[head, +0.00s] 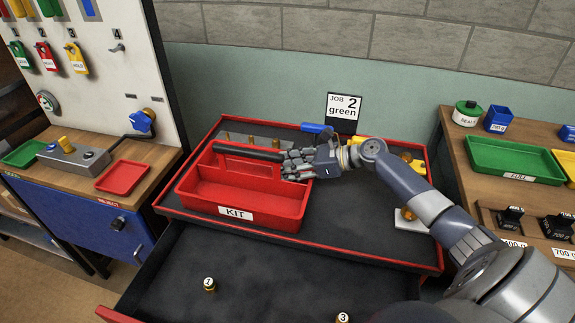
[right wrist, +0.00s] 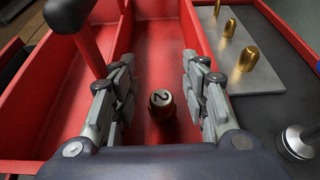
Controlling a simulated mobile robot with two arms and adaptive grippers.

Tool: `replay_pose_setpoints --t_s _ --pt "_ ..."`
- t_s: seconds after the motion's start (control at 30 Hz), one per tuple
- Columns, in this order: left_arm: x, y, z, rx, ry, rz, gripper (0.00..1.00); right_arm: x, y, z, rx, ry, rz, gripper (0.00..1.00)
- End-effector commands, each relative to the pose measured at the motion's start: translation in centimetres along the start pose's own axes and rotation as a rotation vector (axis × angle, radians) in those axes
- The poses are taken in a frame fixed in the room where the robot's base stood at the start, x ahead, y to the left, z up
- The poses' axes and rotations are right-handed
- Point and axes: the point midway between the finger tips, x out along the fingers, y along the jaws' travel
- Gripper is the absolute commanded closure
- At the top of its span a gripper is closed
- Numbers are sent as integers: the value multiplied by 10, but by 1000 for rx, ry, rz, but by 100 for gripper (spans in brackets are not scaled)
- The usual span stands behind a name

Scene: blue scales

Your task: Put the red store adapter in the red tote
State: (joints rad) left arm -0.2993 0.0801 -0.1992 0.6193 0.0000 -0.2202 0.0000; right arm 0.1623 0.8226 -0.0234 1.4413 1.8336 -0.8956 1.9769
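The red tote (head: 246,204) with a KIT label stands on the dark top of the red cabinet, its dark handle bar across the middle. My right gripper (head: 292,164) is over the tote's right end. In the right wrist view its two fingers (right wrist: 160,82) are spread apart with nothing between their pads. A small adapter marked 2 (right wrist: 161,103) stands on the tote floor (right wrist: 150,50), below and between the fingers, and seems untouched. Adapters marked 1 (head: 209,285) and 3 (head: 343,317) stand in the open drawer below. My left gripper is not in view.
A grey plate (right wrist: 240,86) with several brass pieces lies beside the tote. A JOB 2 green sign (head: 343,113) stands behind. A left bench holds a red tray (head: 122,177); a right bench holds a green tray (head: 512,160) and black weights. The open drawer (head: 260,285) has free floor.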

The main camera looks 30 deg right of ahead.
Motion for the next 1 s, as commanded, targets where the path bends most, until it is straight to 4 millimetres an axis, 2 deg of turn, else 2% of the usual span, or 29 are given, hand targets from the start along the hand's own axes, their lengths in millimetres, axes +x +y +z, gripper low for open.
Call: replay_pose_setpoints --t_s 0.03,0.17,0.33,0.7,0.8,1.0 --pt "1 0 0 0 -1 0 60 4 7 -15 7 24 16 53" --pt "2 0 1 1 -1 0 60 3 6 -15 7 25 16 53" --pt "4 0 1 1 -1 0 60 -5 6 -4 6 26 14 53" --pt "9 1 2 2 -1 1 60 -83 3 1 6 18 9 53" --pt "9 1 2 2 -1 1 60 -99 3 3 6 15 8 53" --pt "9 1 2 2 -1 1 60 -118 3 5 5 12 9 53"
